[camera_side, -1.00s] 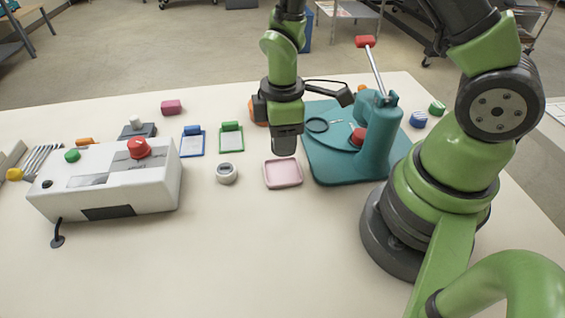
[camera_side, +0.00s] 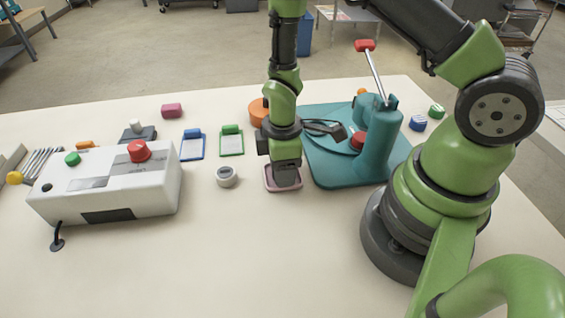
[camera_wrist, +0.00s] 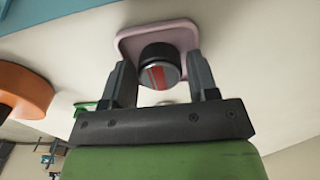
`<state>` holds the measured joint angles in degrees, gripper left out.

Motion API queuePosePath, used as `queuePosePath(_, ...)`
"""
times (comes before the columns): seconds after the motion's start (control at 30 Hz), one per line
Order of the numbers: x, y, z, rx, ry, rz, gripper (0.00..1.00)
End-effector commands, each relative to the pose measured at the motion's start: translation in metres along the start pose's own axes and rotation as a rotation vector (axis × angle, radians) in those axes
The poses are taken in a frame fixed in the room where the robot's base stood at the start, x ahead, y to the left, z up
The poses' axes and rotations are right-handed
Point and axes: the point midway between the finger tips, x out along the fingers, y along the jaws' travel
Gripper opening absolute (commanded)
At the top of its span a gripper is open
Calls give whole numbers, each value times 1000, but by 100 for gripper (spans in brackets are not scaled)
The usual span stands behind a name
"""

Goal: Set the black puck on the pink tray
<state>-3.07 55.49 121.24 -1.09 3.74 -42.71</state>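The black puck (camera_wrist: 160,65), with a red stripe on its grey face, is over the pink tray (camera_wrist: 127,42) in the wrist view. It appears to sit on the tray, though its underside is hidden. My gripper (camera_wrist: 162,75) is down around the puck, one finger on each side. A narrow gap shows on the right, so the fingers look slightly open. In the side view my gripper (camera_side: 286,180) is low over the pink tray (camera_side: 270,188) and hides the puck.
A teal press (camera_side: 375,145) with a red-knobbed lever stands just right of the tray. A grey-white ring (camera_side: 227,176) lies to the left, with a white control box (camera_side: 110,185) beyond it. An orange object (camera_side: 257,110) is behind my gripper. The table front is clear.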

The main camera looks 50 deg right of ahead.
Motion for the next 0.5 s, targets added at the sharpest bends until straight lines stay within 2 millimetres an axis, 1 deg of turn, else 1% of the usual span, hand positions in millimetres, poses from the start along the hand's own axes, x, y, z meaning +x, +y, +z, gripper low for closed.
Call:
queuePosePath(0.03, 0, 0, 0, 0, 0, 0, 66)
queuePosePath(0.07, 0, 0, 0, 0, 0, 0, 68)
queuePosePath(0.33, -1, 0, 0, 0, 0, 0, 68)
queuePosePath(0.43, -7, 0, 0, 0, 1, 1, 68)
queuePosePath(0.5, -15, 1, -1, -1, 3, 3, 68)
